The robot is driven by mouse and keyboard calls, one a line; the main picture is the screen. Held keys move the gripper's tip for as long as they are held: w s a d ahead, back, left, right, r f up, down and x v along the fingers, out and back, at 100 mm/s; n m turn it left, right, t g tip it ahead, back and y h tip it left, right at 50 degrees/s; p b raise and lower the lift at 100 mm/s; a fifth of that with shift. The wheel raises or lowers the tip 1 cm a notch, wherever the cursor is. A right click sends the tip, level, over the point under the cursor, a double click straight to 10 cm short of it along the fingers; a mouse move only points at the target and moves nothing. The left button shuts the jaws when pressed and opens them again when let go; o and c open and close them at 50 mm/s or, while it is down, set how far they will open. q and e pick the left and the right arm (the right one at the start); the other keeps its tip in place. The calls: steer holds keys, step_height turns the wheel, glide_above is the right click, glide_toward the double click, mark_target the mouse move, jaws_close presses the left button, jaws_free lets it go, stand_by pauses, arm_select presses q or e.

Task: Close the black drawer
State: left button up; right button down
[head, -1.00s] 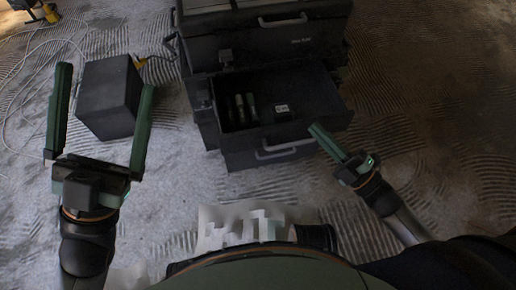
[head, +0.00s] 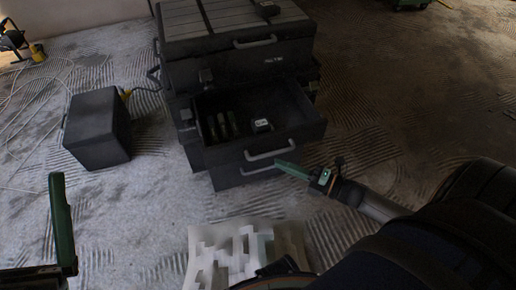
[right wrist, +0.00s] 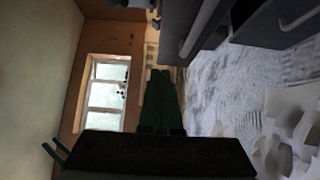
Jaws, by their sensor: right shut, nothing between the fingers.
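The black drawer (head: 303,133) is pulled out of a dark tool chest (head: 235,65) in the head view. Its front carries a grey handle (head: 270,154). Several slim items and a small box with a pale label (head: 261,125) lie inside. My right gripper (head: 280,164) is shut and empty, its green fingertips close to the drawer's front just below the handle; I cannot tell whether they touch. In the right wrist view the shut fingers (right wrist: 160,103) point past dark fronts with handles. My left gripper shows one green finger (head: 62,225), standing wide at the palm's end.
A black box (head: 97,128) with a yellow plug and cable stands left of the chest. Pale sheets or pieces (head: 235,255) lie on the floor in front of me. Rough, ridged floor is otherwise open, mainly to the right.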

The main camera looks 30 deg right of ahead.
mark_target(248, 142)
steer(key=w+a+b, duration=0.1)
steer(key=w, duration=0.4)
steer(key=w+a+b, duration=0.1)
steer(key=w, duration=0.2)
steer(key=shift+w+a+f+b, duration=0.1)
steer(key=shift+w+a+b, duration=0.1)
steer(key=shift+a+b, duration=0.1)
steer(key=shift+w+d, duration=0.1)
steer(key=shift+w, duration=0.3)
arm_select(q)
steer(key=f, duration=0.3)
steer(key=shift+d+f, duration=0.2)
steer(key=shift+d, duration=0.05)
steer(key=shift+w, duration=0.1)
arm_select(e)
steer(key=shift+w, duration=0.1)
